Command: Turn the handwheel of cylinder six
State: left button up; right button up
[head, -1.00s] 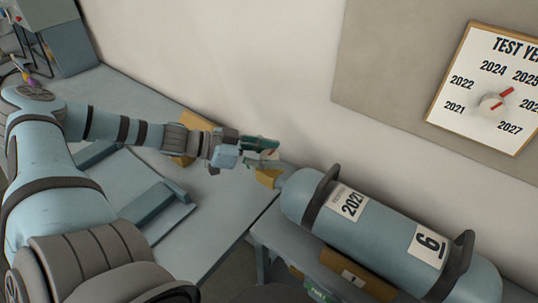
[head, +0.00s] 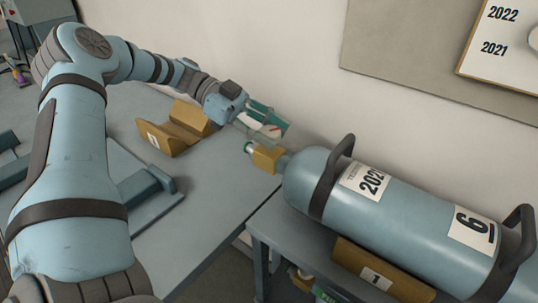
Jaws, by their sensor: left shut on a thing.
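Cylinder six (head: 405,205) is a pale blue bottle lying on its side, with a "6" label, a year label and dark hoops. Its brass-coloured valve (head: 266,159) points left. A small pale round end piece (head: 248,147), perhaps the handwheel, shows at the valve's left tip. My left gripper (head: 246,123) is above and behind the valve, apart from it in the picture. It is shut on a teal piece (head: 268,114) with a white face and a red mark. The fingers are small and partly hidden. My right gripper is not in view.
A stand (head: 275,231) carries the cylinder on an ochre block (head: 365,268). An ochre V-shaped block (head: 165,137) sits on the grey table (head: 205,190). A test-year dial board (head: 490,62) hangs on the wall.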

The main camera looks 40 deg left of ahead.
pick_arm(q)
jog(key=shift+m+g+b, duration=0.45)
jog(key=shift+m+g, duration=1.25)
jog(key=shift+g, duration=0.4)
jog(key=shift+h, duration=0.3)
jog(key=o, duration=1.2)
jog(key=shift+c, duration=0.2)
